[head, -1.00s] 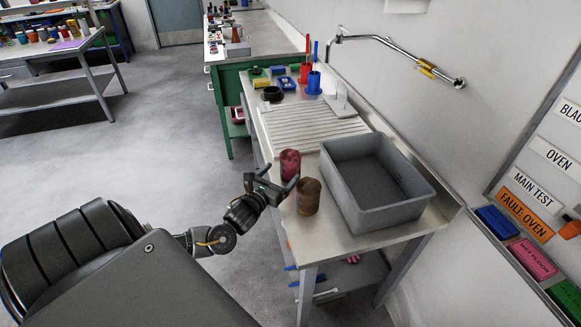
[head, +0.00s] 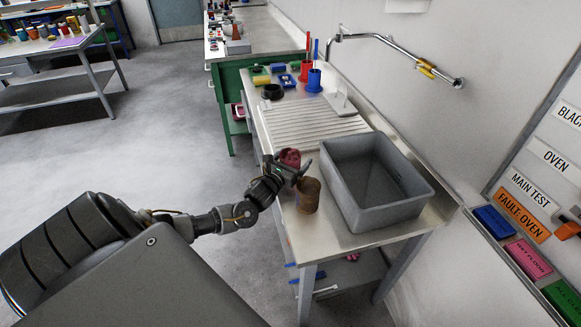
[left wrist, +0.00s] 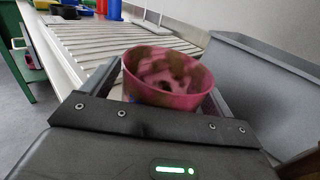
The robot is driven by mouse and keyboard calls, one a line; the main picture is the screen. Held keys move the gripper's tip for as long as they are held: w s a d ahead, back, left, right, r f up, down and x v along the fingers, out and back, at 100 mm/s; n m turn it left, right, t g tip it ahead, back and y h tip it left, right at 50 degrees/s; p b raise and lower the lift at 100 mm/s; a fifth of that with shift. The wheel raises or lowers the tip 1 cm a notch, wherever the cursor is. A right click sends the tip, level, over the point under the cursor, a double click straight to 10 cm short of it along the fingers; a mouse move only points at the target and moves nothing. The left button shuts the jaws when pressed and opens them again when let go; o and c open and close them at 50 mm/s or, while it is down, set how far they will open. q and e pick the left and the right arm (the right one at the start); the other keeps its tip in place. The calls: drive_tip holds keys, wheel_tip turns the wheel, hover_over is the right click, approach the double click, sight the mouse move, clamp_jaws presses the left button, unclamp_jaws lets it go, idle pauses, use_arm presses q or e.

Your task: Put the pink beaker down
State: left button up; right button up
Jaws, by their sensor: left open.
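The pink beaker (head: 289,158), blotched with brown, stands on the metal bench beside the ribbed drainboard, partly hidden behind my left gripper in the head view. In the left wrist view the pink beaker (left wrist: 165,80) shows its open rim and stained inside, between the two fingers. My left gripper (head: 290,174) is open, its fingers on either side of the beaker; I cannot tell whether they touch it. My right gripper is not in view.
A brown beaker (head: 308,196) stands just in front of the pink one, close to my left gripper. A grey basin (head: 402,214) stands to the right. The ribbed drainboard (head: 306,122) lies behind, with blue and red holders (head: 314,82) beyond it.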

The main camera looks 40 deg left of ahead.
use_arm(q)
drive_tip(key=shift+c, duration=0.2)
drive_tip(key=c, duration=1.1)
drive_tip(key=shift+r, duration=0.1)
